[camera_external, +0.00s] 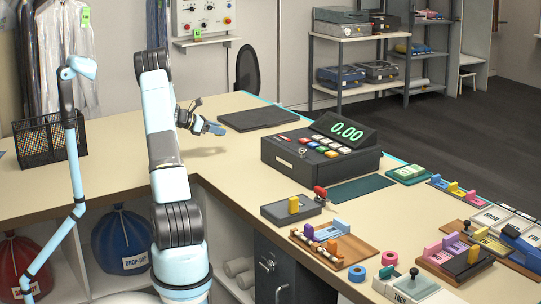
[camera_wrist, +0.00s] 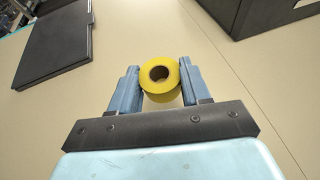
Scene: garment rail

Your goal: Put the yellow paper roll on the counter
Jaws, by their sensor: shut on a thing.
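The yellow paper roll (camera_wrist: 159,78) sits between the two blue fingers of my gripper (camera_wrist: 158,92) in the wrist view, with its round end and dark core hole facing the camera. The gripper is shut on it. The counter also shows around the fingers in the wrist view (camera_wrist: 215,75). The gap between the roll and the counter is hard to judge.
A dark flat pad (camera_external: 258,119) lies behind the gripper. A black cash register (camera_external: 320,155) stands to the right. A wire basket (camera_external: 48,138) is at the far left. Small trays and stationery crowd the right front.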

